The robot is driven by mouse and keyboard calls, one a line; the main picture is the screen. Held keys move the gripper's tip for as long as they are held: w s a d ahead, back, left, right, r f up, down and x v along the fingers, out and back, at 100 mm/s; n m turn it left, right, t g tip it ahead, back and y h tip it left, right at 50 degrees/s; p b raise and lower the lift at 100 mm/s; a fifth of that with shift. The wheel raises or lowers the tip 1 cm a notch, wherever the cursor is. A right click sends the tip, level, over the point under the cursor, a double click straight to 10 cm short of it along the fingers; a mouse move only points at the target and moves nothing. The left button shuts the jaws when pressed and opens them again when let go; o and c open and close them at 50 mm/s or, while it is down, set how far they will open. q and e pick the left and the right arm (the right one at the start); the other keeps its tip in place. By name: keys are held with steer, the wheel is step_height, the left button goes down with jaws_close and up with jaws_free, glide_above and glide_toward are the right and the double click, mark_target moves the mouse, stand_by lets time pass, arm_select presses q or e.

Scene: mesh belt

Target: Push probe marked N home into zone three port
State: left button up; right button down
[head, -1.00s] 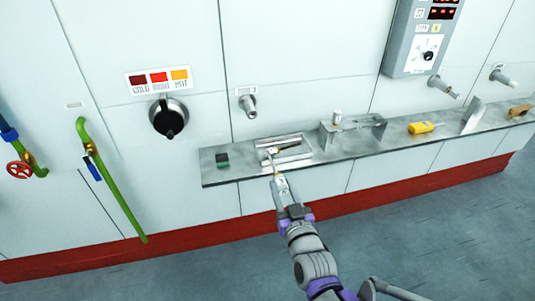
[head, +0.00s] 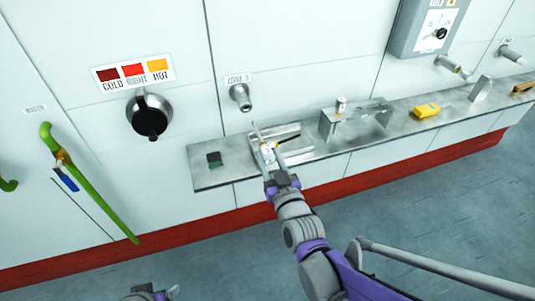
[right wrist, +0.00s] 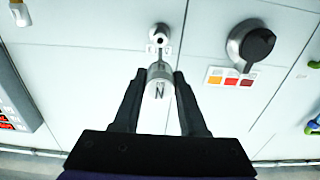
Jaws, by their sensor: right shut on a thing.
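My right gripper (head: 268,150) is shut on the probe marked N (right wrist: 159,78), a pale cylinder with a dark N on it. In the right wrist view the probe sits between the two dark fingers, and its thin tip points at the wall. The zone three port (head: 240,97) is a grey stub on the wall under a small label; it also shows in the right wrist view (right wrist: 159,33), just above the probe. In the head view the probe tip is below the port and apart from it.
A metal shelf (head: 215,176) runs along the wall, bearing a dark green block (head: 214,159), a tray (head: 294,155), a metal bracket (head: 355,123) and a yellow device (head: 427,110). A black dial (head: 150,115) is left of the port. Green pipe (head: 100,195) stands farther left.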

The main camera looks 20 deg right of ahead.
mark_target(262, 142)
steer(key=shift+f, duration=0.1)
steer(key=shift+w+a+b, duration=0.1)
steer(key=shift+w+b, duration=0.3)
steer(key=shift+w, duration=2.45)
steer(key=w, duration=1.1)
steer(key=shift+a+b, duration=0.2)
steer(key=shift+b, duration=0.15)
stand_by(2.7)
steer(key=shift+c, duration=1.8)
jaws_free()
